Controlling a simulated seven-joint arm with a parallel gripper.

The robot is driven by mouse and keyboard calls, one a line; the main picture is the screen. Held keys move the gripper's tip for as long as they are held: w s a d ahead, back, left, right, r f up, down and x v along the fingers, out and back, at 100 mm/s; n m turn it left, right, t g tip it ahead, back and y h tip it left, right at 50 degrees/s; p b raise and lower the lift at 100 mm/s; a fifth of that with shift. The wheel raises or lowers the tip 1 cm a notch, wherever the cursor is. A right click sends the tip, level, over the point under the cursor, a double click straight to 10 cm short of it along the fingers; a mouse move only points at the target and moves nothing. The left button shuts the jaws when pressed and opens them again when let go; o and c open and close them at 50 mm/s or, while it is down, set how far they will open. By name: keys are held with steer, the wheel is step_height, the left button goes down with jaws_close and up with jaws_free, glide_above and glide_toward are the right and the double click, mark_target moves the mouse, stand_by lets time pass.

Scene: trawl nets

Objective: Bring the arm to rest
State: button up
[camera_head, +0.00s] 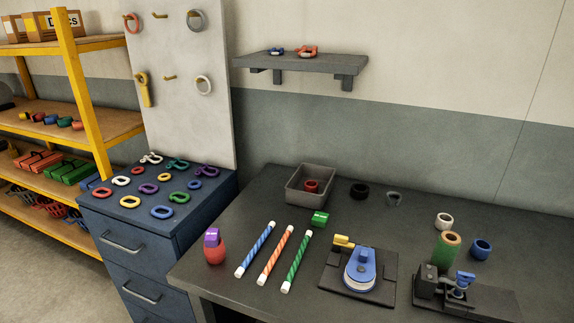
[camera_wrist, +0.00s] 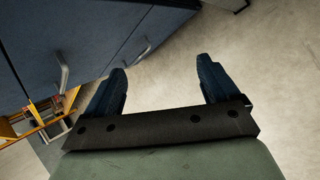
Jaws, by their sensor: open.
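My gripper (camera_wrist: 160,84) shows only in the wrist view. Its two dark blue fingers stand wide apart with nothing between them. Pale concrete floor lies beyond the fingers. The blue drawer cabinet (camera_wrist: 95,35) with its metal handles fills the upper left of the wrist view, beside the left finger. I cannot tell the exact gap between finger and cabinet. No part of my arm shows in the head view.
In the head view, the dark workbench (camera_head: 240,215) carries striped rods, a grey bin (camera_head: 305,195), a blue clamp device (camera_head: 360,272) and several rings. The cabinet (camera_head: 150,233) and yellow shelving (camera_head: 88,110) stand left. A wall shelf (camera_head: 300,64) hangs above. Floor shows at lower left.

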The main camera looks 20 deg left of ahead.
steer(key=d+f+m+g+h, duration=0.1)
steer(key=d+f+m+h, duration=0.1)
steer(key=d+f, duration=1)
steer(key=w+d+f+m+g+h, duration=0.15)
steer(key=d+m, duration=0.25)
steer(key=d, duration=0.7)
steer(key=w+d+m+g+h, duration=0.1)
steer(key=w+d+m+h, duration=0.15)
steer(key=d, duration=0.85)
steer(key=w+d+m+g+h, duration=0.1)
steer(key=w+d+m, duration=0.3)
steer(key=d, duration=0.6)
steer(key=s+d+m+g, duration=0.45)
steer(key=d+m, duration=0.35)
steer(key=d, duration=0.7)
steer(key=s+d+r+m+g+y, duration=0.2)
steer(key=s+d+r+m+g, duration=0.2)
steer(key=s+d+m, duration=0.5)
steer(key=shift+s+d+r+y, duration=0.15)
steer(key=shift+s+d+y, duration=0.15)
steer(key=shift+s+d, duration=1.1)
steer(key=shift+s+a, duration=0.35)
steer(key=shift+a, duration=0.05)
